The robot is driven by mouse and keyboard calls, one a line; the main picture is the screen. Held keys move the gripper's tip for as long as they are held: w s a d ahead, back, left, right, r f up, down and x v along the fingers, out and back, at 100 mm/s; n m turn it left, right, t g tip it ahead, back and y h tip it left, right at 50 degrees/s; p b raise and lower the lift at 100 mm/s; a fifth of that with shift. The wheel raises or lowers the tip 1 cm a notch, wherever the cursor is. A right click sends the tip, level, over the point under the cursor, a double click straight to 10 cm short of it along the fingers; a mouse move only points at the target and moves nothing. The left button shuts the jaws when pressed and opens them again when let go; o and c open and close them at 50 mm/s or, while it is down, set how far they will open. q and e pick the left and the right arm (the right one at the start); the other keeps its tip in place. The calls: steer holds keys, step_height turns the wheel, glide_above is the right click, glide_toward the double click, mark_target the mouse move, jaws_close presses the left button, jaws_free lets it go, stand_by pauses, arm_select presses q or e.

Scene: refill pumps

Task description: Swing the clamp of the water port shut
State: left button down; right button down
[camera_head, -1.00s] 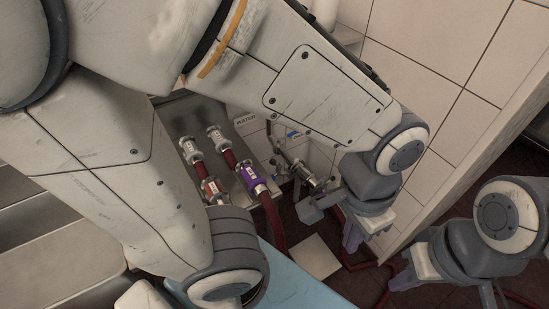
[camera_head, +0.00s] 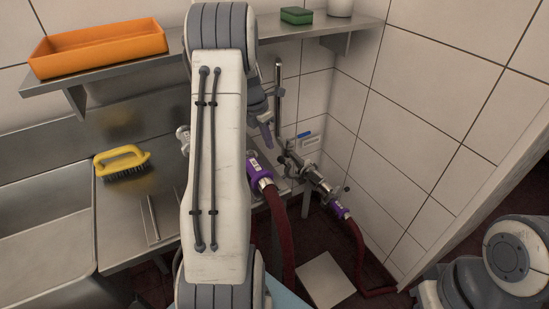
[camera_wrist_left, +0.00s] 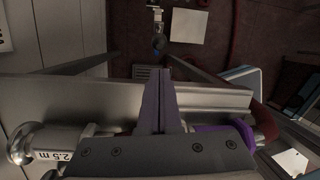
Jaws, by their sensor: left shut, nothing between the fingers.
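The water port (camera_head: 318,180) is a metal fitting on pipework by the tiled corner, at the centre right of the head view. A purple-banded hose end (camera_head: 341,209) sits at its lower end, and a small dark knob sticks out beside it. I cannot tell the clamp's exact position at this size. My left gripper (camera_head: 267,134) is up and left of the port, apart from it, with purple fingers pointing down. In the left wrist view its fingers (camera_wrist_left: 160,104) are together and empty. My right arm is at the lower right edge; its fingertips do not show clearly.
Another purple-collared red hose (camera_head: 260,170) hangs beside my left arm. A vertical metal pipe (camera_head: 279,95) stands behind the port. A yellow brush (camera_head: 122,160) lies on the steel counter. An orange tray (camera_head: 98,48) and green sponge (camera_head: 297,15) sit on the shelf. The right wall limits room.

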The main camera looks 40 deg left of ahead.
arm_select(q)
glide_toward(287, 168)
steer(key=s+f, duration=0.1)
steer(key=f, duration=0.1)
steer(key=s+f, duration=0.1)
steer(key=f, duration=0.1)
steer(key=shift+s+a+f, duration=0.15)
steer(key=shift+s+a, duration=0.1)
steer(key=shift+s, duration=0.05)
